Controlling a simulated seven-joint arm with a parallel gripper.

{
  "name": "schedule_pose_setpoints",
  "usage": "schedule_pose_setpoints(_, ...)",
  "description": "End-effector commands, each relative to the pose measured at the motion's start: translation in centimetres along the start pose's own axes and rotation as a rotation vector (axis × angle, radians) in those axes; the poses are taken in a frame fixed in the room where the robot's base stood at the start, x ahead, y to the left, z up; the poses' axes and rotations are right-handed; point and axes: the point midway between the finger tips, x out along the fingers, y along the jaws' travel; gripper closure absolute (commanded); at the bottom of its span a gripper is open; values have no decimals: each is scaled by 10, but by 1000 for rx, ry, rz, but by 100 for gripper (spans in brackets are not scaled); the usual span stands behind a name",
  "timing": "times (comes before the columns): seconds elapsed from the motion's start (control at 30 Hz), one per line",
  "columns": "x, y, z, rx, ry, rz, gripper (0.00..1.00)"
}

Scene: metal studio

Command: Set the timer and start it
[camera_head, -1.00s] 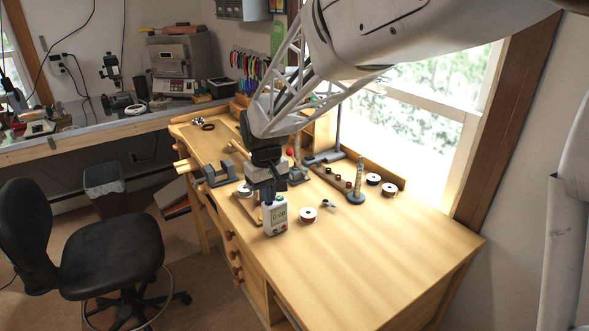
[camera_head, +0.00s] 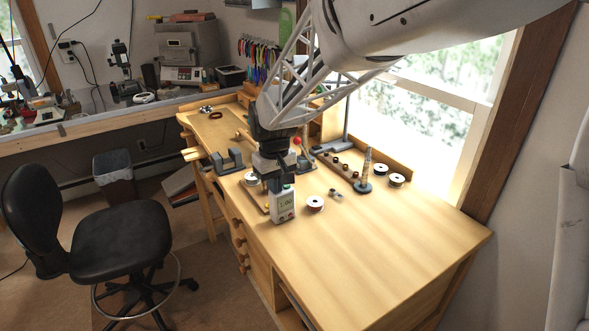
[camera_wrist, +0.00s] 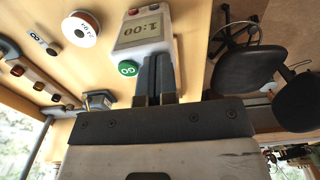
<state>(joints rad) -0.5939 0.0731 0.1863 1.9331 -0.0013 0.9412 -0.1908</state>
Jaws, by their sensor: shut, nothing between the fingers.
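The timer (camera_head: 283,204) is a white box standing upright on the wooden bench, near its left edge. Its display (camera_wrist: 140,29) reads 1:00 in the wrist view. A green GO button (camera_wrist: 127,69) sits on its top, and a red button (camera_wrist: 133,11) shows on its front below the display. My gripper (camera_head: 281,184) points down at the top of the timer from behind it. In the wrist view my shut, empty fingers (camera_wrist: 157,62) are close beside the GO button; I cannot tell whether they touch the timer.
A wire spool (camera_head: 315,204) lies just right of the timer, with a small metal part (camera_head: 335,194) beyond it. A ring mandrel on a round base (camera_head: 364,172) and more spools (camera_head: 397,180) stand farther back. The bench's front right (camera_head: 390,250) is clear.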

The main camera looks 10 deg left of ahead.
Motion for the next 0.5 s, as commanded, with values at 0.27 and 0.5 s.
schedule_pose_setpoints(0.27,10,0,5,0,-25,-4,100)
schedule_pose_setpoints(0.5,-23,0,2,0,-10,-2,100)
